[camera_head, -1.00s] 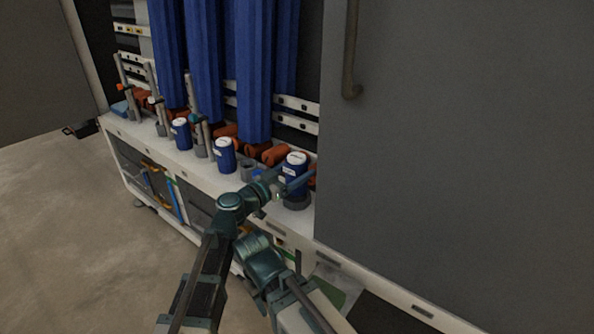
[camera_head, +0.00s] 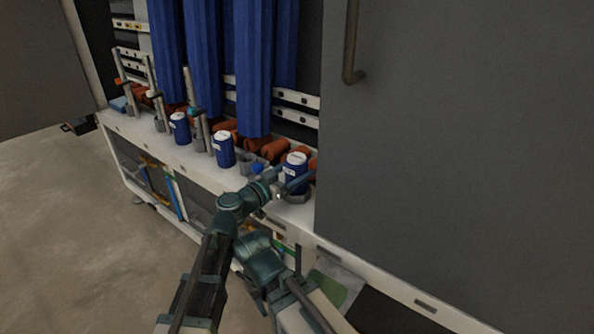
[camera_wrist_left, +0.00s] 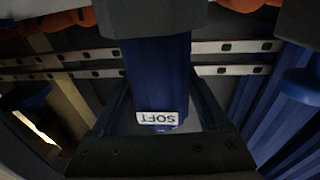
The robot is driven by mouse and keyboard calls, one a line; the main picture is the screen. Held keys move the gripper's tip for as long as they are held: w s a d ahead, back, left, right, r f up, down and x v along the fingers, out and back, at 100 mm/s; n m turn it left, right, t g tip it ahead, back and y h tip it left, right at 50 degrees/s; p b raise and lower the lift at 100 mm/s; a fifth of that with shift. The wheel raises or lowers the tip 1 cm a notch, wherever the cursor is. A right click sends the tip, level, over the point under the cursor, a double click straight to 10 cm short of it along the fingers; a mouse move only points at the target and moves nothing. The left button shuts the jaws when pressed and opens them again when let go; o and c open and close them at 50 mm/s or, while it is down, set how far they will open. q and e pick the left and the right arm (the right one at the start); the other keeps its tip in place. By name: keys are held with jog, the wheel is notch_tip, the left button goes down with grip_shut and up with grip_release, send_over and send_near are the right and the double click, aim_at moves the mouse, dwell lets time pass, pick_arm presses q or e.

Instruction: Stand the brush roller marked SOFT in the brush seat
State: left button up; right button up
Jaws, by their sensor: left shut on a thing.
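My left gripper (camera_head: 284,183) is shut on a blue brush roller (camera_head: 297,168) with a white top, held upright. In the left wrist view the same roller (camera_wrist_left: 158,75) lies between the fingers, and its white label reads SOFT upside down. A grey ring-shaped seat (camera_head: 299,198) is directly under the roller in the head view. In the left wrist view a dark grey block (camera_wrist_left: 155,18), probably that seat, covers the roller's lower end. I cannot tell whether the roller rests fully in it. My right gripper is not in view.
Other blue rollers with white tops (camera_head: 224,149) (camera_head: 179,128) stand along the white ledge (camera_head: 200,165). Tall blue washer brushes (camera_head: 253,70) hang behind, with orange parts (camera_head: 275,148) at their feet. A grey panel (camera_head: 450,150) closes the right side close by.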

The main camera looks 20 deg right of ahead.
pick_arm(q)
jog(key=shift+f+b, duration=0.75)
jog(key=shift+f, duration=0.15)
jog(key=o, duration=1.4)
jog(key=shift+r, duration=0.1)
jog(key=shift+o, duration=0.2)
jog(key=shift+a, duration=0.1)
jog(key=v, duration=1.3)
jog(key=shift+s+a, duration=0.15)
jog(key=shift+a, duration=0.15)
